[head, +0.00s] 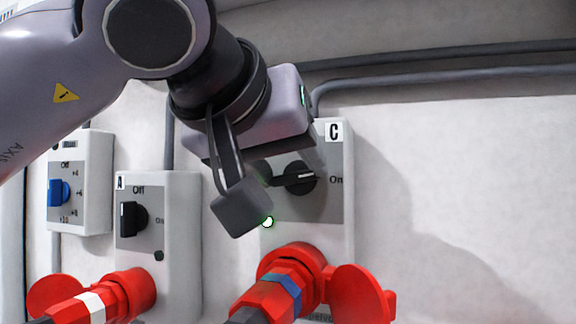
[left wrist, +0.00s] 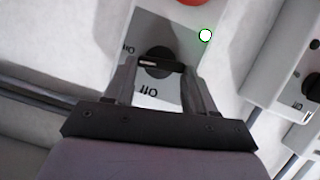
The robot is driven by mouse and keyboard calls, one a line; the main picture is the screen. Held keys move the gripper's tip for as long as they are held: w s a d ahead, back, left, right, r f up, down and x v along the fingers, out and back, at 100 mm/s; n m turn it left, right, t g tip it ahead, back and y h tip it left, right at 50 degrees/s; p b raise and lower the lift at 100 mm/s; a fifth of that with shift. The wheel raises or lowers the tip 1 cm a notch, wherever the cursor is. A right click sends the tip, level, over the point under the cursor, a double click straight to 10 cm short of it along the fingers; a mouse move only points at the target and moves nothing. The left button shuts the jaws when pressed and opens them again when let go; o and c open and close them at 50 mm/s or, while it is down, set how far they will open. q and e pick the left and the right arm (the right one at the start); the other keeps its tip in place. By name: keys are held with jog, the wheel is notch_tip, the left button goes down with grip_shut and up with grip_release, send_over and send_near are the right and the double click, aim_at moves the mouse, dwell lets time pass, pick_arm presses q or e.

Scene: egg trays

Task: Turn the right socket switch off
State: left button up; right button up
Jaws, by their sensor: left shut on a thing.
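My left gripper (head: 258,192) is shut on the switch, one finger at each end of the handle. A lamp (head: 268,222) on the box glows whitish green. My right gripper is not in view.
A red plug (head: 285,285) with an open red cap (head: 360,295) sits below the switch. Socket box A (head: 180,215), with its own switch and red plug, stands to the left, beside a box with a blue knob (head: 59,192). The wall at right is clear.

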pick_arm(q)
jog(key=n, duration=0.1)
jog(key=h+b, duration=0.1)
jog(key=n+b, duration=0.1)
jog(key=shift+a+f+n+h, duration=0.25)
jog(key=shift+a+n+h, duration=0.05)
jog(key=shift+w+a+f+n+h+b, duration=0.15)
jog(key=shift+n+h+b, duration=0.45)
jog(key=shift+n+b, duration=0.4)
jog(key=n+h+b, duration=0.1)
jog(key=n+b, duration=0.1)
jog(key=b, duration=0.1)
jog(key=f+n+h+b, duration=0.1)
jog(key=n+b, duration=0.2)
jog(key=shift+a+h, duration=0.2)
jog(key=shift+h, duration=0.2)
jog(key=shift+n+t+b, duration=0.4)
jog(key=shift+n+b, duration=0.1)
jog(key=shift+r+n+h+b, duration=0.1)
jog(key=shift+n+h+b, duration=0.2)
jog(key=shift+n+b, duration=0.55)
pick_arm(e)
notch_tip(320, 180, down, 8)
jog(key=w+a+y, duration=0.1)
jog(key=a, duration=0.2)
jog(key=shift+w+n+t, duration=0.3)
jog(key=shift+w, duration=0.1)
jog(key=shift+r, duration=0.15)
